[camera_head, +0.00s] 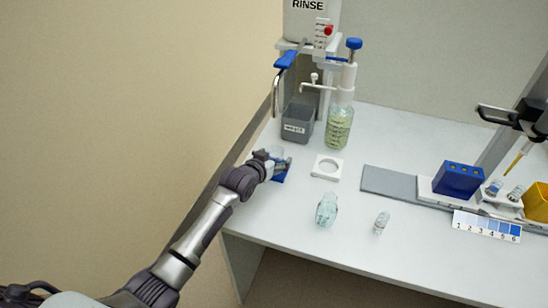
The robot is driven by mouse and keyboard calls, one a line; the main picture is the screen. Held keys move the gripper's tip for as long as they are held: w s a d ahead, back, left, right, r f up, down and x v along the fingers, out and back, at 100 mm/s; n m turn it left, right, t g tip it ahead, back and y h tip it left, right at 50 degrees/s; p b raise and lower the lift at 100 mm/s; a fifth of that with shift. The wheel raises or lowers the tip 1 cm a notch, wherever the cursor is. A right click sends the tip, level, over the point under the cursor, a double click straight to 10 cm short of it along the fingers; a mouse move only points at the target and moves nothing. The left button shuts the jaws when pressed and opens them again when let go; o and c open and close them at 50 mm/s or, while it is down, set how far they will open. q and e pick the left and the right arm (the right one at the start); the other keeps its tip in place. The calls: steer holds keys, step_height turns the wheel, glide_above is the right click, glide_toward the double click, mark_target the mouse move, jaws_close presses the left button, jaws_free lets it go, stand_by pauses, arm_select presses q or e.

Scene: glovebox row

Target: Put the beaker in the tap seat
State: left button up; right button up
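A clear beaker (275,152) stands at the left edge of the white bench, partly hidden by my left gripper (273,161). The gripper's fingers are at the beaker, but they are too small and covered to tell whether they are closed on it. A blue piece (280,176) shows just under and beside the gripper; I cannot tell whether the beaker rests on it. A white square plate with a round ring (316,170) lies empty to the right of the gripper. I cannot tell which of these is the tap seat. My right gripper is out of view.
A grey waste bin (297,124) and a dispenser bottle (339,130) stand behind, below the rinse tank (311,20) and its tap (277,95). A glass jar (326,209) and a small vial (381,222) stand in front. A blue rack (458,180) is at right.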

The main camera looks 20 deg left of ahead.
arm_select(q)
steer(key=shift+r, duration=0.25)
steer(key=p+v, duration=0.1)
steer(key=v, duration=1.1)
steer(key=shift+f, duration=0.15)
